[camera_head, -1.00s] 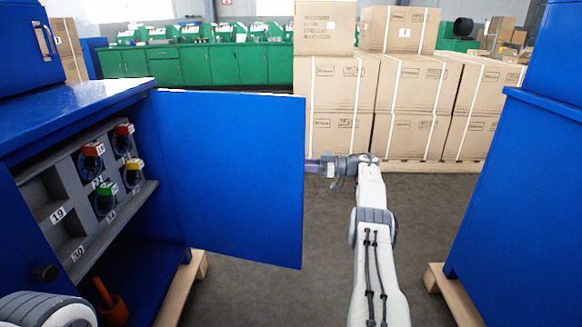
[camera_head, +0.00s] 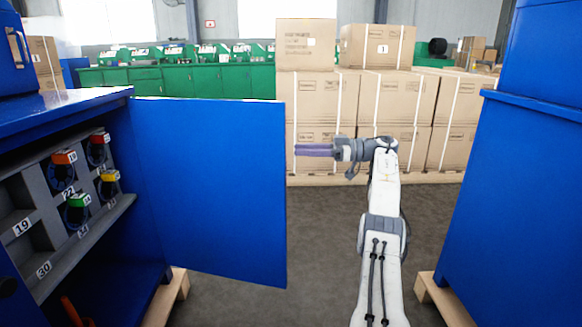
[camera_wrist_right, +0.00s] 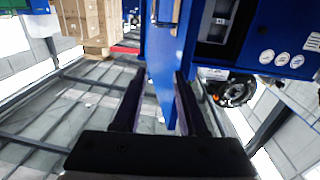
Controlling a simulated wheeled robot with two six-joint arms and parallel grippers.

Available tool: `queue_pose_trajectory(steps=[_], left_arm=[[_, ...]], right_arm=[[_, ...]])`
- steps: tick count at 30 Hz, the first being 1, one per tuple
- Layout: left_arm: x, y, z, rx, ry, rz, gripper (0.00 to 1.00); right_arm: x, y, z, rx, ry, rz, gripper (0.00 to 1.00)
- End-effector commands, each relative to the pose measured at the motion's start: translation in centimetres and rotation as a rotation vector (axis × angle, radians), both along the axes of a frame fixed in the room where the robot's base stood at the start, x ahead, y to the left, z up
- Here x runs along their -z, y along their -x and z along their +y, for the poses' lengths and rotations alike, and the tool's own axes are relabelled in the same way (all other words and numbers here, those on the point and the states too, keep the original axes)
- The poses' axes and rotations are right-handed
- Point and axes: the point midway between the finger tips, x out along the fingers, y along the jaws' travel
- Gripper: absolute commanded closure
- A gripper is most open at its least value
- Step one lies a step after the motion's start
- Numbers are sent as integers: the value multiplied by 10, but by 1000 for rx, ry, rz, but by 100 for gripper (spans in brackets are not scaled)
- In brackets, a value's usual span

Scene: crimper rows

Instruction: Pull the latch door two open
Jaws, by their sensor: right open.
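The blue latch door (camera_head: 208,190) stands swung out wide from the blue cabinet at left, so the cabinet's inside shows. My right gripper (camera_head: 300,150) is just to the right of the door's free edge in the head view, with a small gap between them. It is open and holds nothing. In the right wrist view its two dark fingers (camera_wrist_right: 158,85) are spread, and the blue door (camera_wrist_right: 163,55) appears edge-on ahead, in line with the space between them. The door's latch is not clear in the head view. My left gripper is out of view.
Inside the cabinet a grey shelf (camera_head: 98,212) with numbered slots holds several colored-top crimpers (camera_head: 77,210). Another blue cabinet (camera_head: 530,190) stands at right. Stacked cartons (camera_head: 330,100) on a pallet and green benches (camera_head: 190,83) stand behind. Grey floor (camera_head: 330,250) is clear between the cabinets.

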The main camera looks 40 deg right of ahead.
Motion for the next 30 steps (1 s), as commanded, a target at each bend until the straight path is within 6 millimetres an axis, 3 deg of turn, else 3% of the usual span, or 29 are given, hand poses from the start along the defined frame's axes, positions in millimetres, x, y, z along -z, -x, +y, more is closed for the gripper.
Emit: queue_pose_trajectory(steps=[6,17,21,26,30], left_arm=[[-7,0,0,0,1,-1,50],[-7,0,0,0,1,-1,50],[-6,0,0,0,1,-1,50],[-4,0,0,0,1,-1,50],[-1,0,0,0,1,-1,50]], right_arm=[[-16,21,-14,0,-2,4,59],[-17,27,-18,1,-2,5,59],[-21,26,-18,5,1,-12,100],[-48,17,-22,54,28,-141,100],[-85,8,-24,154,89,-331,100]])
